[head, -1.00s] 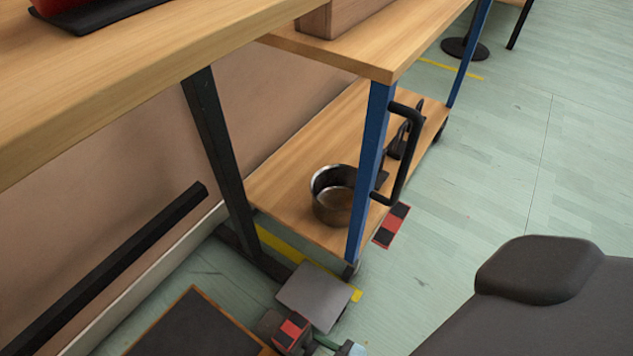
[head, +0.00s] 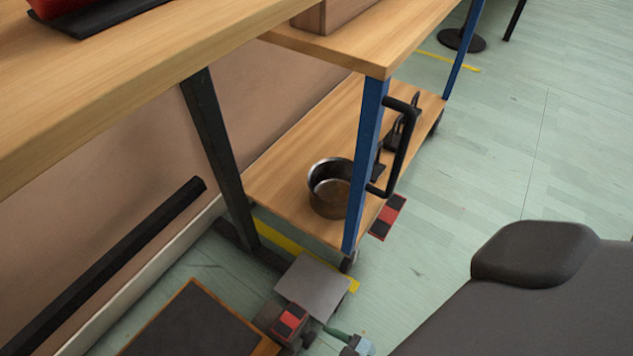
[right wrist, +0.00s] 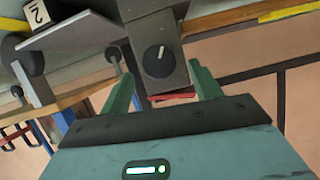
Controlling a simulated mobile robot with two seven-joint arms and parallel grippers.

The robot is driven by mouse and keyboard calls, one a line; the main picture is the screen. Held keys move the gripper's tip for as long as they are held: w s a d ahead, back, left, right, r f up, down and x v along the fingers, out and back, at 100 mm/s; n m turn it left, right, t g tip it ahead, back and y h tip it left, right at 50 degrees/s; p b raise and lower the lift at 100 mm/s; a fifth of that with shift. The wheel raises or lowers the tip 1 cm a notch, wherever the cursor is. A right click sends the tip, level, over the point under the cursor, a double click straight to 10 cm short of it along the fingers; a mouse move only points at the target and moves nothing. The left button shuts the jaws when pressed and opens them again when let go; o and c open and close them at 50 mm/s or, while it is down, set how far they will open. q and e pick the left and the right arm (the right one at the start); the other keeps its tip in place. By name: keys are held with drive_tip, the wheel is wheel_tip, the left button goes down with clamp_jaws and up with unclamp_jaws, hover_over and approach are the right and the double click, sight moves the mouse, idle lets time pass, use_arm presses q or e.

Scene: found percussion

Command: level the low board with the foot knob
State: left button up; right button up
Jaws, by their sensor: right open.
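A low dark board (head: 200,325) with a wooden edge lies near the floor at the bottom left of the head view. Beside it is a small dark block (head: 268,316) with a red-and-black top. In the right wrist view a round black knob (right wrist: 158,62) with a white mark sits on a grey block, with a red strip below it. I take it for the foot knob. My right gripper (right wrist: 163,80) is open, its teal fingers on either side of the grey block; contact cannot be told. It shows partly at the head view's bottom edge. My left gripper is not in view.
A grey plate (head: 312,287) sits beside the block, close to the cart's blue leg (head: 364,165). A metal pot (head: 328,188) stands on the cart's lower shelf (head: 285,180). A black handle (head: 403,145) sticks out. Open floor (head: 450,190) lies to the right.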

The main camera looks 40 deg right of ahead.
drive_tip(key=p+v, duration=0.1)
drive_tip(key=v, duration=0.4)
drive_tip(key=shift+d+p, duration=0.1)
drive_tip(key=shift+p, duration=0.2)
